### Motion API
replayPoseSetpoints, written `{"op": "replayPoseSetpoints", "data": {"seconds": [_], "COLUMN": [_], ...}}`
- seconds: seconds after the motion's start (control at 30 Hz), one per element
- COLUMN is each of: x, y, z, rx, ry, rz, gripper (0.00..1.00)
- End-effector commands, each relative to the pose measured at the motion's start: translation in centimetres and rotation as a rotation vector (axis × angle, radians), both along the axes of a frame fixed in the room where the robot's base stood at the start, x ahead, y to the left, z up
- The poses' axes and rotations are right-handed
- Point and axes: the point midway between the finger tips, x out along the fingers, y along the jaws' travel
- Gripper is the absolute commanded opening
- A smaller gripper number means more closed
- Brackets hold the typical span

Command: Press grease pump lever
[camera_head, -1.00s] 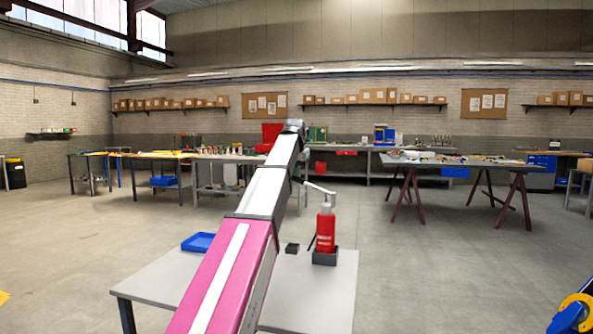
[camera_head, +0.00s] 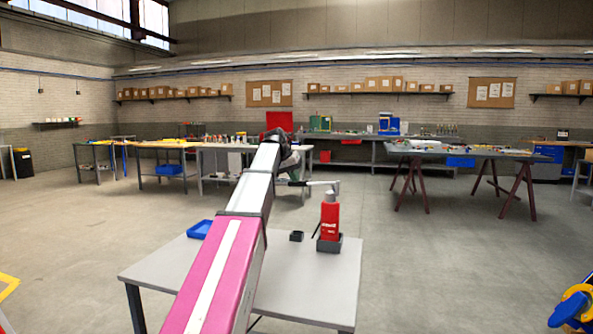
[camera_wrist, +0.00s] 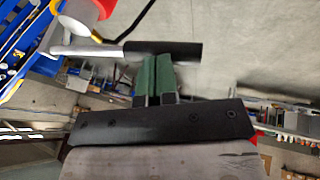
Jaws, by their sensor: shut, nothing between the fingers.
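The red grease pump (camera_head: 329,220) stands upright in a dark holder on the grey table, right of my arm. Its lever (camera_head: 318,183) sticks out to the left, nearly level. In the wrist view the lever's pale rod (camera_wrist: 88,50) and black grip (camera_wrist: 165,50) cross in front of my gripper (camera_wrist: 157,60). The green fingers are shut together with nothing between them. Their tips meet the edge of the black grip in the picture; I cannot tell if they touch it. Part of the red pump body (camera_wrist: 82,8) shows at the top left.
Long workbenches stand well behind.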

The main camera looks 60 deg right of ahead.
Motion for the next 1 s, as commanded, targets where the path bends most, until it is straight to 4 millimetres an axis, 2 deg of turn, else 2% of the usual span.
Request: {"op": "replayPoseSetpoints", "data": {"seconds": [0.2,0.43,0.87,1.0], "x": [0.0,0.0,-0.1,0.5], "y": [0.1,0.1,0.1,0.1], "z": [-1.6,-2.2,-2.3,-1.3], "rx": [0.0,0.001,0.005,0.004], "ry": [0.009,0.008,0.009,0.007], "rz": [-0.001,0.0,-0.002,0.0], "gripper": [0.0,0.0,0.0,0.0]}}
